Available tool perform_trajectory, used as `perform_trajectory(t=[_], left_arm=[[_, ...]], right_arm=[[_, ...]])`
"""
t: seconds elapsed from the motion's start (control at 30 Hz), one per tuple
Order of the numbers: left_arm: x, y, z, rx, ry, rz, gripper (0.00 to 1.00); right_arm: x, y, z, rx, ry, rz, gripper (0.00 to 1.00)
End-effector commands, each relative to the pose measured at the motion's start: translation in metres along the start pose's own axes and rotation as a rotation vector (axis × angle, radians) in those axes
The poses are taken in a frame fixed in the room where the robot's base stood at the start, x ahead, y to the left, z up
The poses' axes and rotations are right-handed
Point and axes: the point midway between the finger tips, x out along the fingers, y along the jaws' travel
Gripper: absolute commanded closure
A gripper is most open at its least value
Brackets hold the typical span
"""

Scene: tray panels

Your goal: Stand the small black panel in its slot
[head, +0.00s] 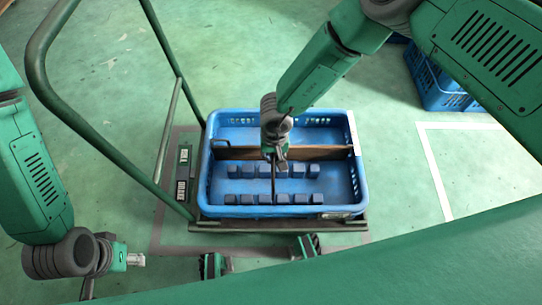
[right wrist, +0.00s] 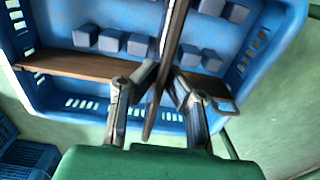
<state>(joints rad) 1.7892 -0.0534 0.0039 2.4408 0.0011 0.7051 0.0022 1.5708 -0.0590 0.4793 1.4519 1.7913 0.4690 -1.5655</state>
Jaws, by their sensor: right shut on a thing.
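The small black panel (right wrist: 166,70) shows as a thin dark strip, nearly edge-on, between the fingers of my right gripper (right wrist: 160,88), which is shut on it. In the head view my right gripper (head: 275,154) is over the blue tray (head: 203,185), and the panel (head: 274,182) hangs upright below it among the blue blocks. Several blue blocks (head: 248,171) stand in two rows on the tray floor, with gaps between them. I cannot tell whether the panel's lower edge touches the floor. My left gripper (head: 136,260) is at the lower left, outside the tray; its opening is unclear.
A brown board (head: 325,153) stands across the tray behind the blocks; it also shows in the right wrist view (right wrist: 75,67). The tray sits on a cart with a green handle rail (head: 60,105) at left. Another blue crate (head: 436,85) is at the upper right.

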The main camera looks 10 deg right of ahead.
Motion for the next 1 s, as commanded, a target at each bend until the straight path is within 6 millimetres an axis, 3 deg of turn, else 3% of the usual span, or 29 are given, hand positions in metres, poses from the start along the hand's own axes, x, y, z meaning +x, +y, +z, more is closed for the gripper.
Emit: perform_trajectory(t=[1.0], left_arm=[[0.0027,0.0007,0.0001,0.002,0.0,0.001,0.69]], right_arm=[[-0.0001,-0.0042,0.0021,0.003,-0.001,0.003,1.0]])
